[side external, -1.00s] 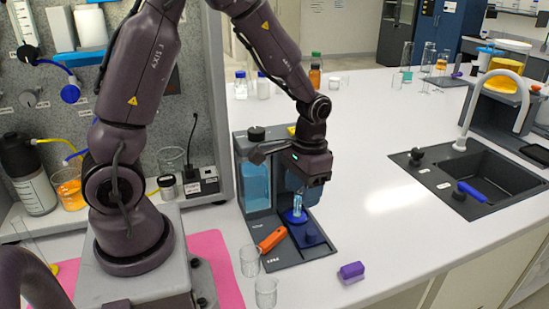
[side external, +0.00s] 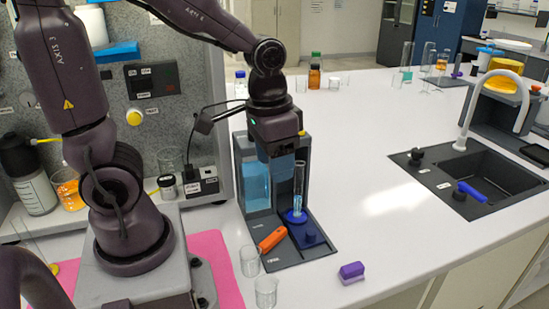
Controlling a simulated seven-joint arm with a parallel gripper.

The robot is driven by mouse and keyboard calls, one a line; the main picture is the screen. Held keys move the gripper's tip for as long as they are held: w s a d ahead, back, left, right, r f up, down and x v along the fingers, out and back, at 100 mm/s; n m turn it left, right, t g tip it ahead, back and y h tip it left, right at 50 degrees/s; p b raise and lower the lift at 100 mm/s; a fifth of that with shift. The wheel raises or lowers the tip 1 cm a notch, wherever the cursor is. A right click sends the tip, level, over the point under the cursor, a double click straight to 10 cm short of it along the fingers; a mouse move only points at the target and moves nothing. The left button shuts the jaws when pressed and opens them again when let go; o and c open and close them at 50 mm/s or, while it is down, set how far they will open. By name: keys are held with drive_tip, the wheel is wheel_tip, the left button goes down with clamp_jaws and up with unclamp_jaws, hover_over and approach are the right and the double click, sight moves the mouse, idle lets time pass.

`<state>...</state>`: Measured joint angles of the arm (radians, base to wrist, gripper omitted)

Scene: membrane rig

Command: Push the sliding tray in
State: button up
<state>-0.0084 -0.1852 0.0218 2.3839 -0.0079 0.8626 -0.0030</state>
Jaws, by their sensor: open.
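The membrane rig (side external: 290,256) is a dark grey stand on the white bench. What looks like its sliding tray (side external: 318,232) is a dark blue plate with a small round knob (side external: 310,238), lying low on the rig's right side. A clear glass cylinder (side external: 299,187) stands upright on a blue disc (side external: 297,217) at the tray's rear end. My gripper (side external: 270,158) is open and points down above the rig, left of the cylinder's top. Its fingertips are hard to make out, and I cannot tell whether it touches the cylinder.
A blue-liquid tank (side external: 256,184) stands at the rig's back left. An orange handle (side external: 272,239) lies at its front left. A purple block (side external: 351,270) lies to the front right. The bench between rig and sink (side external: 465,180) is clear.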

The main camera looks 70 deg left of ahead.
drive_tip(key=s+r+t, duration=0.4)
drive_tip(key=s+r, duration=0.1)
drive_tip(key=r, duration=0.3)
drive_tip(key=n+g, duration=0.1)
drive_tip(key=g, duration=0.4)
hover_over(311, 231)
wheel_tip(311, 231, down, 20)
wheel_tip(311, 231, down, 13)
drive_tip(key=shift+d+r, duration=0.1)
drive_tip(key=shift+r, duration=0.1)
clamp_jaws()
